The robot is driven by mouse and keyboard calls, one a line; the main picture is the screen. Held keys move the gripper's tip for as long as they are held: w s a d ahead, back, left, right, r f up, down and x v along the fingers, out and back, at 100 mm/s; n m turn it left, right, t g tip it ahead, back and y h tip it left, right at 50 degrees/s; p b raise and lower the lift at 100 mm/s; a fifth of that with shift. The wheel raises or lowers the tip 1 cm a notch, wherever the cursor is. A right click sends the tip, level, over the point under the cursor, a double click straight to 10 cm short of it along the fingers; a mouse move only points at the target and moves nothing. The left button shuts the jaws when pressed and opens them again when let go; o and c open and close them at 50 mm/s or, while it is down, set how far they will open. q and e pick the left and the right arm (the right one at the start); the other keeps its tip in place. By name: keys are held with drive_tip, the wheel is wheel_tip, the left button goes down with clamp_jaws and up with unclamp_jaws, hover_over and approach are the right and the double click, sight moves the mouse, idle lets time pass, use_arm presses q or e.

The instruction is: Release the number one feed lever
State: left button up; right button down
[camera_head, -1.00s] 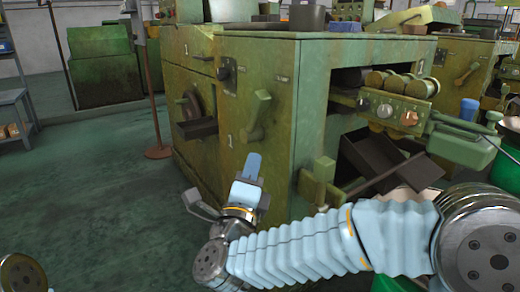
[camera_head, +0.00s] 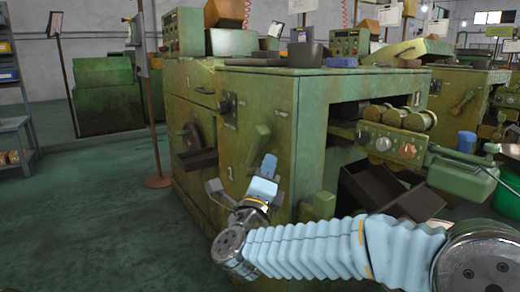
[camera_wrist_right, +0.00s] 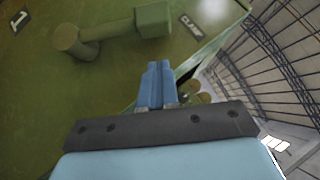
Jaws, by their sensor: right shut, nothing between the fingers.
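The number one feed lever (camera_head: 260,142) is a green handle on the front panel of the green machine (camera_head: 311,118). In the right wrist view the lever (camera_wrist_right: 112,29) runs from a round hub at the left to a blocky end at the upper right, beside a "1" plate (camera_wrist_right: 20,20). My right gripper (camera_head: 268,165) is shut and empty, its blue fingers pointing up just below and right of the lever. In the right wrist view the fingertips (camera_wrist_right: 157,68) are below the blocky end, with a visible gap. My left gripper is not in view.
A dark open tray (camera_head: 197,159) juts from the machine's left side. Dark bins (camera_head: 375,188) and a grey rod lie at the right, near my right arm. A stand with a round base (camera_head: 158,182) is at the left. The floor at front left is clear.

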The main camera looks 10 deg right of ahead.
sight(264, 140)
drive_tip(key=shift+w+a+r+p, duration=0.15)
drive_tip(key=shift+w+r, duration=0.25)
drive_tip(key=shift+w, duration=0.25)
drive_tip(key=shift+w+a+r+p, duration=0.1)
drive_tip(key=shift+w+r, duration=0.3)
drive_tip(key=shift+w, duration=0.3)
drive_tip(key=shift+w+a+r+p, duration=0.15)
drive_tip(key=shift+w+r, duration=0.25)
drive_tip(key=shift+w, duration=0.25)
